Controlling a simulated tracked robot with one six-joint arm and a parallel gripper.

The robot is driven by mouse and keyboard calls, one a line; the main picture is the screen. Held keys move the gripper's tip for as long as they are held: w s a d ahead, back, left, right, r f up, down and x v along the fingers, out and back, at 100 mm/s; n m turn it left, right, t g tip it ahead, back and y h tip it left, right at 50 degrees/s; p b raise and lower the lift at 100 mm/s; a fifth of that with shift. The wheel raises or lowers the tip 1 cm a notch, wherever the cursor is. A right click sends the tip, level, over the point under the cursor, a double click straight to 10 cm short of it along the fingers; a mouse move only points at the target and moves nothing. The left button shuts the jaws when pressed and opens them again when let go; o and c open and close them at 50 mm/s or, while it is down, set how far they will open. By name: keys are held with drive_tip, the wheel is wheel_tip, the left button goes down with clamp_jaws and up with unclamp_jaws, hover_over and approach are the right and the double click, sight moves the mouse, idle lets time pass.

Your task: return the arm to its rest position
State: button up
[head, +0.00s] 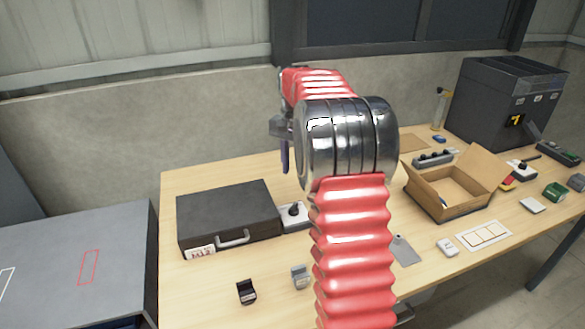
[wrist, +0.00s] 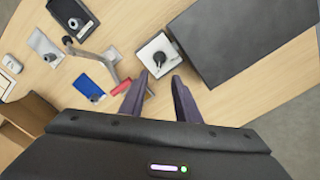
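My gripper (wrist: 159,77) shows in the wrist view as two dark purple fingers with a gap between them. It is open and nothing is held in it. The fingers are over the table, near a white box with a black knob (wrist: 148,50). In the head view my red and silver arm is raised in the middle of the picture, above the table. Most of my gripper is hidden behind the arm there; only a dark purple finger (head: 284,157) shows at its left side.
A black case (head: 225,212) lies left of my arm on the wooden table (head: 210,290). An open cardboard box (head: 425,195) and a dark machine (head: 505,100) stand to the right. Small devices lie near the front. A grey cabinet (head: 50,250) is at far left; a wall is behind.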

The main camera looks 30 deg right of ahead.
drive_tip(key=shift+w, duration=0.1)
idle(0.3)
drive_tip(key=s+a+r+n+t, duration=0.2)
drive_tip(key=s+a+n, duration=0.4)
drive_tip(key=s+a, duration=0.7)
drive_tip(key=s+a+r+n+t, duration=0.2)
drive_tip(key=s+a+n, duration=0.4)
drive_tip(key=s+a, duration=0.8)
drive_tip(key=shift+s+a+r+t, duration=0.2)
drive_tip(key=shift+s+a+t, duration=0.1)
drive_tip(key=shift+s+t, duration=0.4)
drive_tip(key=shift+w, duration=0.1)
